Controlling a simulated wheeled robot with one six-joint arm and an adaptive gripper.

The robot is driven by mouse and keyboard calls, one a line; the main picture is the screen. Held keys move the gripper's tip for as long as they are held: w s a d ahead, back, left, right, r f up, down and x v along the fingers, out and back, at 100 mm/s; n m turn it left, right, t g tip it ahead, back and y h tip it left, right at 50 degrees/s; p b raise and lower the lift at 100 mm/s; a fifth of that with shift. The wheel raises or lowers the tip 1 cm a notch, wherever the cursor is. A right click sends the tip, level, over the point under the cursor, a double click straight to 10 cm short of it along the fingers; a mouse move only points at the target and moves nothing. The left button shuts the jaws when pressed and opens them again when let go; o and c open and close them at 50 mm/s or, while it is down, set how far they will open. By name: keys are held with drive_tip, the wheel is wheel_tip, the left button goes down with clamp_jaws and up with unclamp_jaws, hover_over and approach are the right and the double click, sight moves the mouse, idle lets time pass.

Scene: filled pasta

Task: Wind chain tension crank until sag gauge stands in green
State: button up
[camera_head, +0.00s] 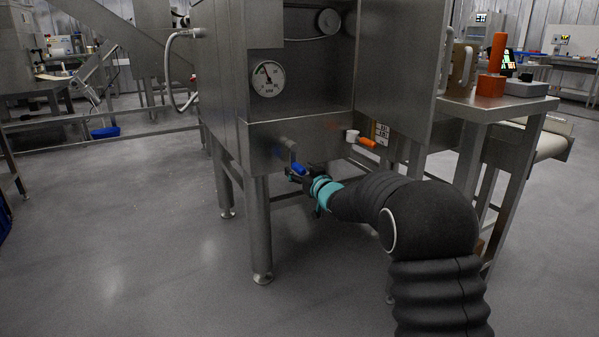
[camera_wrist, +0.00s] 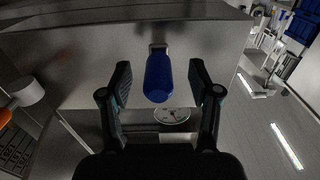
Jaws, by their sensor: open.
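The crank (camera_head: 288,148) sits on the lower front panel of the steel machine, with a blue handle (camera_head: 298,168) at its end. The handle also shows in the wrist view (camera_wrist: 159,82). My gripper (camera_head: 306,176) is at the handle; in the wrist view its two fingers (camera_wrist: 160,72) stand open on either side of it, with gaps visible. A round white dial gauge (camera_head: 268,79) is on the panel above the crank and shows partly behind the handle in the wrist view (camera_wrist: 172,115). Its dark needle points up and left; its exact mark is too small to read.
An orange-handled part with a white end (camera_head: 362,139) sticks out right of the crank. A machine leg (camera_head: 259,225) stands below.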

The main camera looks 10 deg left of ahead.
drive_tip(key=b+v, duration=0.1)
drive_tip(key=v, duration=0.7)
drive_tip(key=shift+s+d+b, duration=0.2)
drive_tip(key=shift+d+b, duration=0.05)
drive_tip(key=shift+b, duration=0.1)
drive_tip(key=d+f+m+g+h, duration=0.15)
drive_tip(key=d+f+h, duration=0.25)
drive_tip(key=f, duration=0.4)
drive_tip(key=s+d+f+m+g+h+p, duration=0.2)
drive_tip(key=s+d+f+g+h, duration=0.25)
drive_tip(key=s+d, duration=0.65)
drive_tip(key=s+d+r+m+g+h+p, duration=0.15)
drive_tip(key=s+r, duration=0.25)
drive_tip(key=s, duration=0.7)
drive_tip(key=s+d+r+g+y+p, duration=0.1)
drive_tip(key=s+d+r+g+p, duration=0.15)
drive_tip(key=s, duration=0.85)
drive_tip(key=s+d+r+m+g+h+p, duration=0.15)
drive_tip(key=s+r, duration=0.25)
drive_tip(key=s, duration=0.6)
drive_tip(key=s+r+t+p, duration=0.2)
drive_tip(key=s+r+p, duration=0.1)
drive_tip(key=r, duration=0.3)
drive_tip(key=shift+s+r, duration=0.15)
drive_tip(key=shift+r, duration=0.1)
